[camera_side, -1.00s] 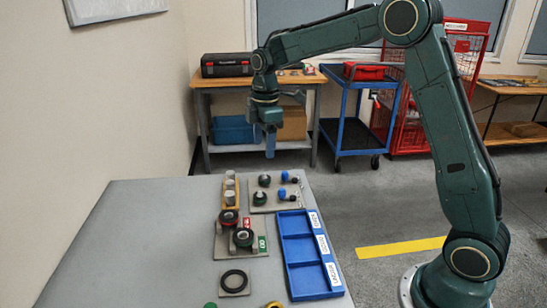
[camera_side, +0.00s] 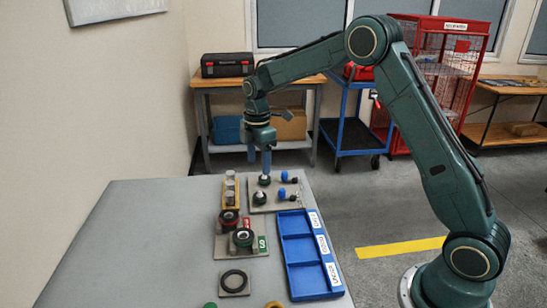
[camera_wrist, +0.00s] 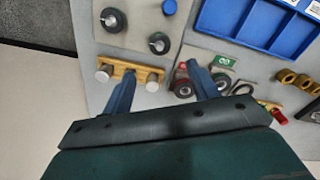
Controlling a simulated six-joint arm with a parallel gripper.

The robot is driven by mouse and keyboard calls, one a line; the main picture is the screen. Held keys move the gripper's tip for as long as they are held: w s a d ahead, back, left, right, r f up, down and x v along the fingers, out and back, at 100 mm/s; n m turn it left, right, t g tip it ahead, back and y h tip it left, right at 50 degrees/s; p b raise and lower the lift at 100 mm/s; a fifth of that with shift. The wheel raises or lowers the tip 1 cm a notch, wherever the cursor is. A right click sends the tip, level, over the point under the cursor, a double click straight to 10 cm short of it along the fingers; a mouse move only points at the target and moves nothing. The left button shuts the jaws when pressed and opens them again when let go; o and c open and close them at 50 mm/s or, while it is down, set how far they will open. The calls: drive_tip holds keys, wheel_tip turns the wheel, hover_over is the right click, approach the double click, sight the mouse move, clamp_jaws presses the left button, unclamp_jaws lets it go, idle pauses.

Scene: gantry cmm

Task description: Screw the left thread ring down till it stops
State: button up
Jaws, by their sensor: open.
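Two dark rings with pale tops stand on a grey plate (camera_side: 291,206). The far ring (camera_side: 264,180) is the left one in the wrist view (camera_wrist: 112,20); the near ring (camera_side: 260,198) is the right one there (camera_wrist: 158,43). My gripper (camera_side: 260,165) points down with its blue fingers apart and empty. In the side view one fingertip is just above the far ring; I cannot tell the exact gap. In the wrist view both rings lie above the gap between the fingertips (camera_wrist: 161,70), not inside it. Threads are too small to see.
Blue knobs (camera_side: 284,176) stand right of the rings. A yellow block (camera_side: 238,184) with pale cylinders is to the left. Nearer are a plate with a red-marked ring (camera_side: 229,217) and a green-marked ring (camera_side: 242,237), and a blue tray (camera_side: 285,263). The table's left side is clear.

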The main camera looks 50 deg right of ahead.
sight(260, 191)
wheel_tip(260, 191, down, 11)
idle(0.5)
drive_tip(key=c, duration=1)
